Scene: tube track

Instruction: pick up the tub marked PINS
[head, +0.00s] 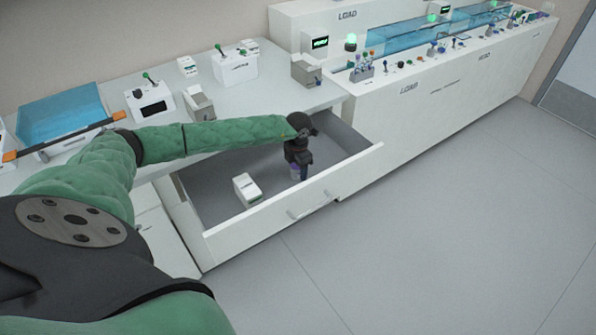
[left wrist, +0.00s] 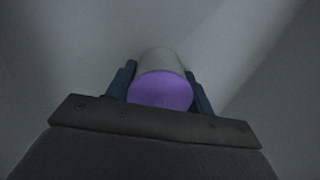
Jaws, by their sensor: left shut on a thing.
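A small round tub with a purple lid (left wrist: 160,92) and a pale grey body is between the two fingers of my left gripper (left wrist: 160,88) in the left wrist view. The fingers are shut on its sides. In the head view my left gripper (head: 297,170) points down into the open drawer, and a bit of the purple tub (head: 295,173) shows under it. No marking on the tub can be read, and the gripper hides most of it. I cannot tell whether the tub touches the drawer floor. My right gripper is not in view.
The open drawer (head: 290,217) also holds a white box (head: 246,190) left of the gripper. Its walls stand around the gripper. The counter (head: 226,98) above holds a blue tray (head: 60,113) and several small devices. Grey floor lies free at right.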

